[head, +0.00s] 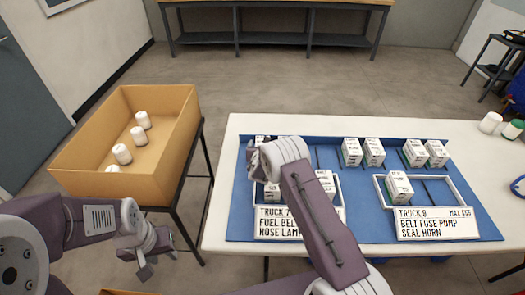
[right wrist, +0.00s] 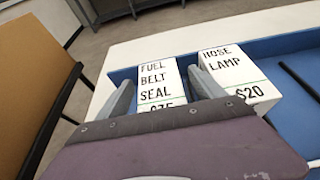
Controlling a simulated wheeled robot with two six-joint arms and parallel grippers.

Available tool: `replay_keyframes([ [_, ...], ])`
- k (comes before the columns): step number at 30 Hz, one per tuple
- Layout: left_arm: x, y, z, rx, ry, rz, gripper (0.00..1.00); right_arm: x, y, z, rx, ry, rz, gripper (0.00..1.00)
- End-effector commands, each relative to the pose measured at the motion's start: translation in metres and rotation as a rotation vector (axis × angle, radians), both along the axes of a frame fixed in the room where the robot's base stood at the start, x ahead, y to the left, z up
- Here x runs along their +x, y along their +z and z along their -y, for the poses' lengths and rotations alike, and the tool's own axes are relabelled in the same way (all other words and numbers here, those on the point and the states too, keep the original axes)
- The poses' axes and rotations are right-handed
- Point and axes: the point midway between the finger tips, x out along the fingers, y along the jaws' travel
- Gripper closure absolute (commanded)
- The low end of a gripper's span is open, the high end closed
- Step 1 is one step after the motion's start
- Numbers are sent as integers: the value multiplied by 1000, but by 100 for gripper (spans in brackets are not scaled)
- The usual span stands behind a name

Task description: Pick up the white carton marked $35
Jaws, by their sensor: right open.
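The white carton marked $35 (right wrist: 152,82) shows in the right wrist view, printed FUEL BELT SEAL; its price is partly cut off by my gripper. My right gripper (right wrist: 163,88) is open, with one finger at each side of this carton. I cannot tell whether the fingers touch it. In the head view my right gripper (head: 268,160) is over the back left of the blue mat and hides much of what is there. My left gripper (head: 157,250) hangs empty left of the table, its fingers apart.
A HOSE LAMP carton marked $20 (right wrist: 237,78) stands close right of the right finger. More white cartons (head: 364,152) stand on the blue mat (head: 365,205). White frames and signs (head: 437,224) lie in front. A cardboard box (head: 88,150) with several white containers stands left of the table.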

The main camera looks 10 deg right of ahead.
Motion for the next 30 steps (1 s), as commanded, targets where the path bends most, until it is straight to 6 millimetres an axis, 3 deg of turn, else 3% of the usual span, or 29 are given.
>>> replay_keyframes([
  [2, 0, 0, 0, 0, 0, 0, 64, 0, 0, 0, 0, 0, 0, 25],
  [10, 0, 0, 0, 0, 0, 0, 64, 0, 0, 0, 0, 0, 0, 100],
  [19, 0, 1, 0, 0, 0, 0, 64, 1, 10, 0, 0, 0, 4, 100],
  [30, 0, 2, 0, 0, 0, 0, 64, 0, 91, 0, 1, -1, 4, 100],
])
